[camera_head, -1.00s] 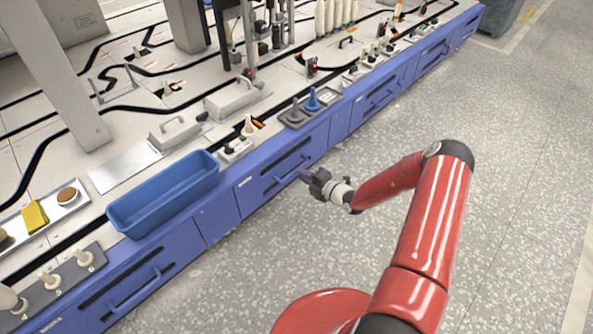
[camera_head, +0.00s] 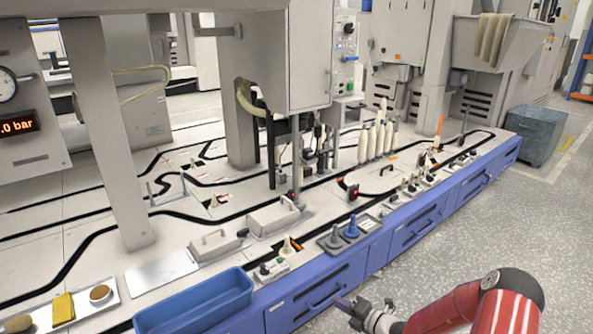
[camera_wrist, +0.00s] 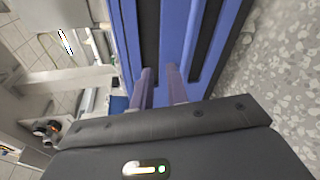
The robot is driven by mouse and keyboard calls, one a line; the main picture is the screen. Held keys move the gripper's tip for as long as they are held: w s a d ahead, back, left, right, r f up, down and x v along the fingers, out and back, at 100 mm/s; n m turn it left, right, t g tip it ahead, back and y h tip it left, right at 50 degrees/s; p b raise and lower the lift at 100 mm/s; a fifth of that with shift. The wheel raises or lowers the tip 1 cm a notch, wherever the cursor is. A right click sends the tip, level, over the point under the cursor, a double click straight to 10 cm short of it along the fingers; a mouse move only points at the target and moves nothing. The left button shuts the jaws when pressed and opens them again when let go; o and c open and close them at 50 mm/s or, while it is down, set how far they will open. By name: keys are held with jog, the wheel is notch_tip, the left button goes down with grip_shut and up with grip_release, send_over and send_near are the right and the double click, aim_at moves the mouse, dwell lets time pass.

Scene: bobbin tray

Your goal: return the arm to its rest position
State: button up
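My red arm (camera_head: 455,306) reaches in from the lower right of the head view, over the floor beside the blue front of the machine. My gripper (camera_head: 343,302) is in front of the blue drawers, close to a drawer handle. In the wrist view my gripper (camera_wrist: 160,76) shows two purple-grey fingers with a gap between them. Nothing is held in the gap, and the blue drawer front (camera_wrist: 185,30) shows behind it.
A blue bin (camera_head: 195,306) stands at the bench's front edge on the left. A grey tray (camera_head: 368,224) with a blue and a grey peg sits further right. Several white bobbins (camera_head: 376,140) stand behind. The grey floor (camera_head: 480,235) to the right is clear.

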jog(key=s+a+r+n+g+p, duration=0.1)
jog(key=s+a+r+n+g, duration=0.25)
jog(key=r+n, duration=0.45)
jog(key=s+a+r+n+g+h+p, duration=0.1)
jog(key=s+a+r+n+g, duration=0.15)
jog(key=s+r+n, duration=0.4)
jog(key=s+a+r+n+g+p, duration=0.1)
jog(key=s+a+r+n+g, duration=0.15)
jog(key=r+n, duration=0.65)
jog(key=s+d+r+n+t+h+p, duration=0.1)
jog(key=s+d+r+n+h, duration=0.3)
jog(key=s+r+n, duration=0.5)
jog(key=s+d+r+n+t+h+p, duration=0.1)
jog(key=s+d+r+n+h+p, duration=0.2)
jog(key=s+r+n, duration=0.7)
jog(key=s+d+h, duration=0.1)
jog(key=s+h, duration=0.1)
jog(key=s, duration=0.1)
jog(key=shift+t+h, duration=0.3)
jog(key=shift+t, duration=0.05)
jog(key=shift+d+r, duration=0.1)
